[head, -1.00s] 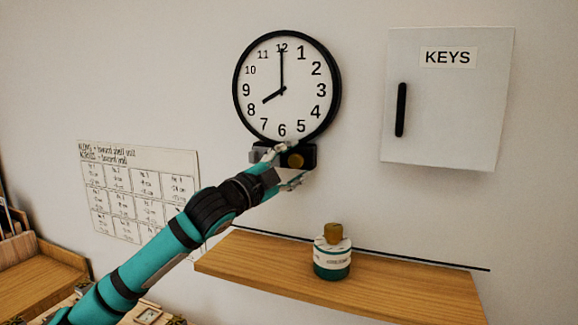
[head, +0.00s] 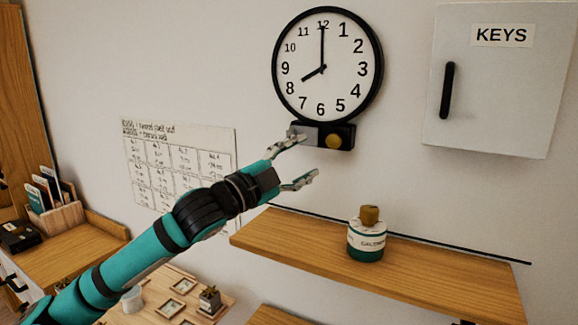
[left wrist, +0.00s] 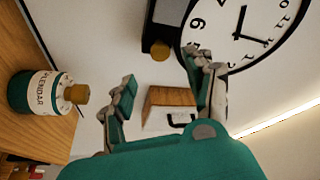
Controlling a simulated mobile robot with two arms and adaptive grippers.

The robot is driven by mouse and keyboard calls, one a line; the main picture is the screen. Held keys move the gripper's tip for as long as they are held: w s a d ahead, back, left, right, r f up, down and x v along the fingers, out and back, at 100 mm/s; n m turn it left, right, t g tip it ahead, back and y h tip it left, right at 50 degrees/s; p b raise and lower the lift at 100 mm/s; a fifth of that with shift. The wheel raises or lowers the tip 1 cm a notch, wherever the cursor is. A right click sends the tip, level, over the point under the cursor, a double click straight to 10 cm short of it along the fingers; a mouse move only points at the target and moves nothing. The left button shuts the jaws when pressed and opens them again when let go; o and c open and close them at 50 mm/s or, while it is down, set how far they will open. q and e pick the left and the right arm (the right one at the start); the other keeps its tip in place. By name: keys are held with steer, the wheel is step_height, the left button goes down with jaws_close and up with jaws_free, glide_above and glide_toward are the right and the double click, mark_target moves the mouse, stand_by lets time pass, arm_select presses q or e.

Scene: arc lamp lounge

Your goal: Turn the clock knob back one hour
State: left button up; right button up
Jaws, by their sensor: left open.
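The round clock (head: 327,100) with a black rim hangs on the wall. Its short hand points at 8 and its long hand at 12. A dark box under the dial carries the round brass knob (head: 334,141). The knob also shows in the left wrist view (left wrist: 160,49), along with part of the clock face (left wrist: 235,32). My left gripper (head: 306,160) is open and empty, below and left of the knob. Its two fingers stand apart in the left wrist view (left wrist: 167,95), with nothing between them. My right gripper is out of view.
A wooden shelf (head: 300,240) below holds a labelled jar (head: 367,237) with a brown stopper. A white KEYS cabinet (head: 500,90) hangs at right. A paper chart (head: 180,165) is on the wall at left, above a desk with small items.

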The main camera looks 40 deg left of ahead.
arm_select(q)
steer(key=shift+v, duration=1.35)
